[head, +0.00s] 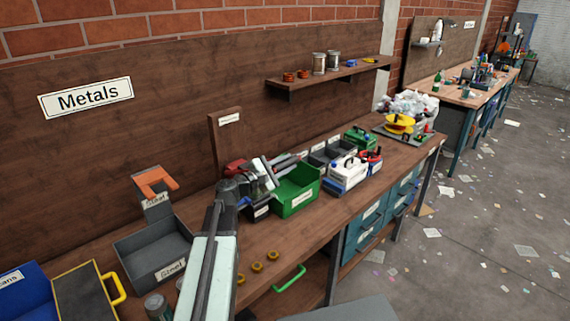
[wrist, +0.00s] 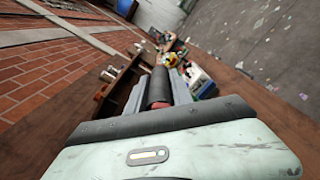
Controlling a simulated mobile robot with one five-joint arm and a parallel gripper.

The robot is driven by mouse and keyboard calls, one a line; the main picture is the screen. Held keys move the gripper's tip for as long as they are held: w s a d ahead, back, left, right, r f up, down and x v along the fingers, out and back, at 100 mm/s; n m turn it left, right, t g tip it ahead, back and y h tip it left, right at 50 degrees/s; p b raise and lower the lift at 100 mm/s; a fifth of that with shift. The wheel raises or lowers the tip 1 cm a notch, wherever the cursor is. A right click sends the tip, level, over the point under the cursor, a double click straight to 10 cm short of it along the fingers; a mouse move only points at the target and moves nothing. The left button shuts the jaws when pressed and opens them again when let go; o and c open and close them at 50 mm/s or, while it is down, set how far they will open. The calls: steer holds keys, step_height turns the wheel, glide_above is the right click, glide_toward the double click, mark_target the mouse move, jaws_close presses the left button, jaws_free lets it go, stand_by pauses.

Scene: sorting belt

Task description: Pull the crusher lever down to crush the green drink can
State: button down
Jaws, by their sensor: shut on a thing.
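My gripper (head: 266,172) is in front of the brown upright board (head: 228,143) at the back of the bench. In the wrist view my gripper (wrist: 158,92) has its two fingers on either side of a dark cylindrical grip, which I take to be the crusher lever (wrist: 159,86). The fingers are shut on it. In the head view the dark lever grip (head: 286,160) sticks out past the fingers to the right. A red part (head: 235,167) shows behind my gripper. I cannot make out the green drink can; my arm and gripper hide much of this area.
A green bin (head: 298,205) stands just right of my gripper, with a white case (head: 346,176) beyond it. A grey bin labelled Steel (head: 150,265) stands to the left. A shelf (head: 330,76) hangs above.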

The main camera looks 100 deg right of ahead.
steer(key=c, duration=1.1)
jaws_free()
steer(key=v, duration=0.8)
